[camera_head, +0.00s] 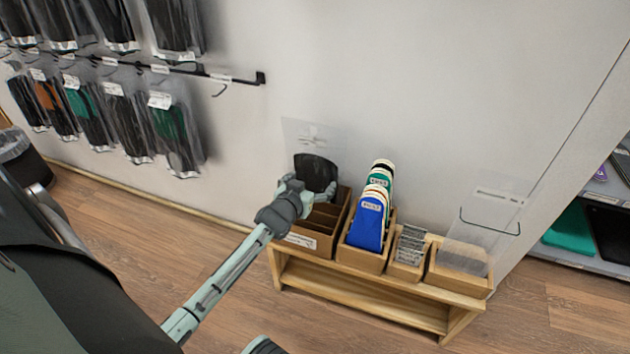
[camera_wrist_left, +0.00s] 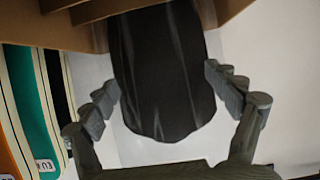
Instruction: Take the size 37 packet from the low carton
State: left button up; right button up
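A dark packet (camera_head: 316,173) in a clear bag stands upright at the back of the low carton (camera_head: 318,243), against the wall. The carton is brown and has dividers. My left gripper (camera_head: 298,192) is at the packet's near side, just above the carton. In the left wrist view, its fingers (camera_wrist_left: 164,82) are spread wide, one along each side edge of the dark packet (camera_wrist_left: 165,75). I cannot tell whether they touch it. No size mark on the packet is readable.
Right of the carton, boxes hold blue and green insoles (camera_head: 370,220), small grey items (camera_head: 410,246) and clear sheets (camera_head: 463,257), all on a low wooden bench (camera_head: 362,308). Packets hang from a wall rail (camera_head: 190,70) at the left. Floor in front is free.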

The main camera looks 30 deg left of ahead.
pick_arm(q)
jog(key=c, duration=1)
